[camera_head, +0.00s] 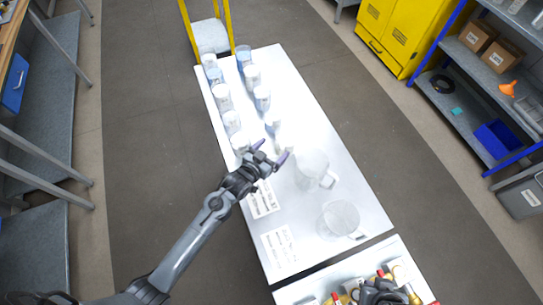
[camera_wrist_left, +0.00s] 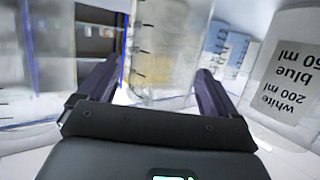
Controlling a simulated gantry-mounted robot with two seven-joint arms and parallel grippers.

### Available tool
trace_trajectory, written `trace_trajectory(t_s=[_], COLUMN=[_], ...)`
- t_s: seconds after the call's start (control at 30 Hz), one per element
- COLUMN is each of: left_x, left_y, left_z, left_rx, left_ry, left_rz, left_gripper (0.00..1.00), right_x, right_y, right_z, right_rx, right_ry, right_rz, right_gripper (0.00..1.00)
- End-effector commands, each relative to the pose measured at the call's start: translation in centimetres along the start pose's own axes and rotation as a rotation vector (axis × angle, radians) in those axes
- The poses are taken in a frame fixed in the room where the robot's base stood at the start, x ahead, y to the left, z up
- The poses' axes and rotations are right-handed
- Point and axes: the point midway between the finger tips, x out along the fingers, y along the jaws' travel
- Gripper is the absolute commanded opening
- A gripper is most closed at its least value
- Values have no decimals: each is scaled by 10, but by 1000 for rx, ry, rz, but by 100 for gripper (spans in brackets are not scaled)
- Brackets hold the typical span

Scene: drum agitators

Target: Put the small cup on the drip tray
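Several clear cups with pale or bluish contents stand in two rows on the white table (camera_head: 318,130); I cannot tell which is the small cup. My left gripper (camera_head: 270,152) is over the table at the near end of these rows, fingers apart. In the left wrist view the open gripper (camera_wrist_left: 157,88) has a clear container with marks (camera_wrist_left: 165,45) beyond and between its fingers; I cannot tell whether they touch it. I cannot make out a drip tray. A dark part at the bottom edge of the head view may be my right gripper, its fingers unclear.
Two larger clear jugs with handles, one (camera_head: 311,165) farther and one (camera_head: 338,218) nearer, stand right of my left gripper. Two printed cards (camera_head: 263,200) (camera_head: 278,248) lie on the table's near left. A second surface (camera_head: 312,290) holds small coloured items. The table's far right is clear.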

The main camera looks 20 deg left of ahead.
Motion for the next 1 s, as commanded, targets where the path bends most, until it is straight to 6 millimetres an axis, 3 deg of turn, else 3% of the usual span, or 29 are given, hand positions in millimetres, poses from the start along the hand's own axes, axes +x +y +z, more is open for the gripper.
trace_trajectory(t_s=[0.03,0.37,0.73,1.0], left_x=[0,0,-2,-10], left_y=[0,0,0,0], left_z=[0,0,-5,-31], left_rx=[0,0,1,1], left_ry=[0,0,0,3], left_rz=[0,0,0,0], left_gripper=[84,35,35,35], right_x=[0,0,0,-2], right_y=[0,-1,-2,-2], right_z=[0,0,-1,-1], right_rx=[0,5,9,7], right_ry=[0,0,1,1], right_rz=[0,-4,-7,-6], right_gripper=[0,0,0,0])
